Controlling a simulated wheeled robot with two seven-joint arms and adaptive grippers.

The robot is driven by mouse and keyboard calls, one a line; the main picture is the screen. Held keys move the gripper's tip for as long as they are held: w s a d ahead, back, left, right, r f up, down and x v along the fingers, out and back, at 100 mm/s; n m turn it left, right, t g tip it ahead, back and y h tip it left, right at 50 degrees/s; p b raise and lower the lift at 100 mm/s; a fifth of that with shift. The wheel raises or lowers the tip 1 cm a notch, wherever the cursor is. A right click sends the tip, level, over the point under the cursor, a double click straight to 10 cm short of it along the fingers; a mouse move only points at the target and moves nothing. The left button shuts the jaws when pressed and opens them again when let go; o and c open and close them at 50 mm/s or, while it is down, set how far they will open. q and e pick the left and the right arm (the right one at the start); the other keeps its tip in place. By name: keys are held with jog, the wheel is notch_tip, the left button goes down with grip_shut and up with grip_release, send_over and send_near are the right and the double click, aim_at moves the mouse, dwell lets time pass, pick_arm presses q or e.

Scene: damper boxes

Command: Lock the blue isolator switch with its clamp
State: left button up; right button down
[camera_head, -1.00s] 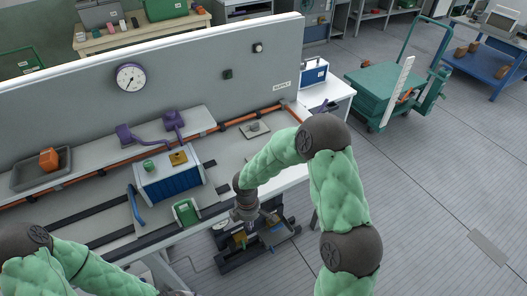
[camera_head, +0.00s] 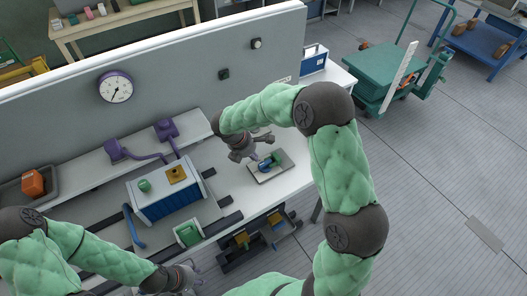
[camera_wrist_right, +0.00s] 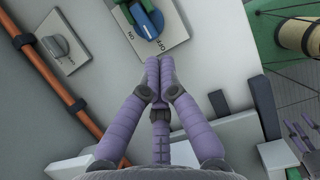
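The blue isolator switch (camera_head: 264,166) sits on a light plate at the right end of the bench. It also shows at the top of the right wrist view (camera_wrist_right: 149,22), with ON and OFF marks. A green part, apparently the clamp (camera_head: 278,157), lies against it; the top is cut off in the wrist view (camera_wrist_right: 122,16), so I cannot tell how it sits. My right gripper (camera_wrist_right: 159,62) has its purple fingers together, empty, just short of the plate's OFF edge. My left gripper (camera_head: 190,277) is low at the bench front; its finger opening is unclear.
A grey knob on a small plate (camera_wrist_right: 60,47) lies near the orange rail (camera_wrist_right: 42,66). A blue-sided box (camera_head: 165,195) and a green-framed part (camera_head: 187,233) stand left on the bench. The wall panel (camera_head: 60,120) bounds the back.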

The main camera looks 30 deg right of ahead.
aim_at(280, 159)
jog(key=b+x, duration=0.2)
jog(key=x, duration=0.8)
jog(key=shift+b, duration=0.35)
jog(key=shift+w+d, duration=0.15)
jog(key=shift+d, duration=1.85)
jog(key=shift+r, duration=0.1)
jog(key=shift+w+d, duration=0.15)
jog(key=shift+d, duration=1.8)
jog(key=shift+a, duration=0.1)
